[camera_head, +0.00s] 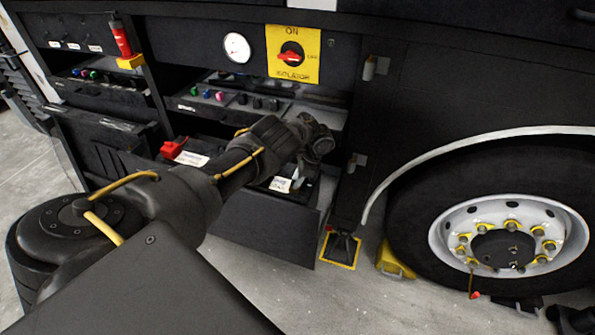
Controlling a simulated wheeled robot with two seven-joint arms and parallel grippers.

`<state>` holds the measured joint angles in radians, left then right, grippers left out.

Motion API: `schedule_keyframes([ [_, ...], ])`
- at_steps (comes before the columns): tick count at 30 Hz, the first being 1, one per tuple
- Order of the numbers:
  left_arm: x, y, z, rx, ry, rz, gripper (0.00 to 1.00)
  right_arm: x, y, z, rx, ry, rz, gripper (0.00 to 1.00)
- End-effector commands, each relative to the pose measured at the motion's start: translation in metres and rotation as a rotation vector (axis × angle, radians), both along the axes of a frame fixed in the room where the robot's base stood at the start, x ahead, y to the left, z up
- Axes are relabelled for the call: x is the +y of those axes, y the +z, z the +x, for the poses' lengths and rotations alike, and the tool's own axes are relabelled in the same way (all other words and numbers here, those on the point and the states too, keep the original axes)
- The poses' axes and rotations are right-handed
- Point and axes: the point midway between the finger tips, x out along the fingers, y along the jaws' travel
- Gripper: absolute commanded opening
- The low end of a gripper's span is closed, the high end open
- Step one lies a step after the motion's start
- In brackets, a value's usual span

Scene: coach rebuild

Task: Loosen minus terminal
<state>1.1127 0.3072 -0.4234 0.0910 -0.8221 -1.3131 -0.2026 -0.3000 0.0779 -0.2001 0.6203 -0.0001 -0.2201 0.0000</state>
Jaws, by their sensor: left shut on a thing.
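My left arm reaches across the open battery compartment of the coach. My left gripper (301,168) points down over the right part of the tray, beside a white label (281,184) on a dark battery. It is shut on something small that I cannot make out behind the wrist. The minus terminal cannot be made out; the arm and gripper cover that area. A red terminal cover (172,149) shows at the left of the batteries, next to another white label (194,158). My right gripper is not in view.
Above is a yellow isolator plate (311,45) with a red switch (291,55), and a round gauge (236,47). The dark tray front (262,228) stands out over the floor. At right are a yellow wheel chock (392,262) and a large wheel (505,245).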

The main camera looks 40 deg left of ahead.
Motion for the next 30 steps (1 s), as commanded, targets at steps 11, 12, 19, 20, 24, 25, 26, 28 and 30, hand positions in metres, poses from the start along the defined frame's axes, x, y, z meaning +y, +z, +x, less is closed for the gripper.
schedule_keyframes([
  [11, 0.0001, -0.0010, -0.0012, 0.004, 0.024, -0.001, 0.05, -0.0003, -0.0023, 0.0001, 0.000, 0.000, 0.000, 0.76],
  [12, 0.0002, -0.0010, -0.0011, 0.004, 0.024, -0.001, 0.05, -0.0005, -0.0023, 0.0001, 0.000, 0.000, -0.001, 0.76],
  [19, 0.0002, -0.0010, -0.0010, 0.003, 0.024, 0.000, 0.40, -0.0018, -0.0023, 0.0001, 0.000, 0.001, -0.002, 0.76],
  [20, 0.0003, -0.0009, -0.0009, 0.003, 0.024, 0.000, 0.44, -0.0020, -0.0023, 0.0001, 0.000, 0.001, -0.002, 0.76],
  [24, 0.0003, -0.0005, -0.0005, 0.002, 0.023, 0.000, 0.50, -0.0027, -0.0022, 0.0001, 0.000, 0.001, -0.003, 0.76],
  [25, 0.0003, -0.0004, -0.0004, 0.002, 0.023, 0.000, 0.50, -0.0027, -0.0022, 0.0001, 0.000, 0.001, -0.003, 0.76],
  [26, 0.0003, -0.0004, -0.0004, 0.002, 0.023, 0.000, 0.50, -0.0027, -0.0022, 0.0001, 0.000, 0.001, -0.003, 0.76],
  [28, 0.0003, -0.0002, -0.0003, 0.001, 0.023, 0.001, 0.50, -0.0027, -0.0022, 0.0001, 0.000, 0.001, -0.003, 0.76],
  [30, -0.0001, 0.0016, 0.0004, 0.000, 0.023, 0.000, 0.50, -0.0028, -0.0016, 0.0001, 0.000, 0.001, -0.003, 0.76],
])
